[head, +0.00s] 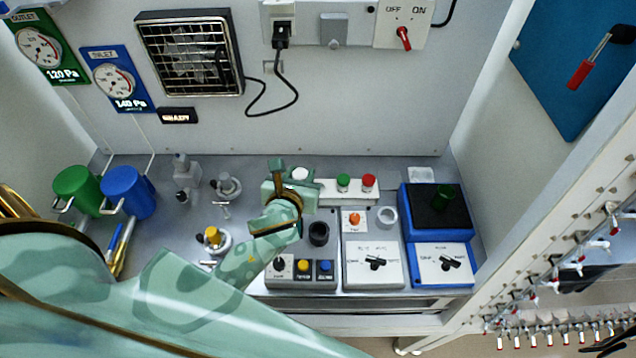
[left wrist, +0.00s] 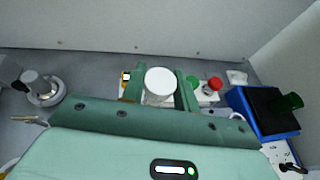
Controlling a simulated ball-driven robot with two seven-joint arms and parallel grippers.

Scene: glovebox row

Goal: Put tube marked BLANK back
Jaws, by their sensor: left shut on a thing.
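My left gripper (head: 290,184) is shut on a white-capped tube (head: 299,174). In the left wrist view the round white cap (left wrist: 160,82) shows between the two green fingers. The tube's body and any label are hidden, so I cannot read BLANK on it. It is over or at the left part of a white rack (head: 328,188); I cannot tell whether it is in a hole. A green-capped tube (head: 343,181) and a red-capped tube (head: 369,180) stand in the rack to the right. My right gripper is not in view.
A dark round holder (head: 319,234) and a button box (head: 300,272) are in front of the rack. White and blue devices (head: 373,266) stand at the right, one with a dark green cylinder (head: 446,196). Green and blue mugs (head: 127,192) are at the left.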

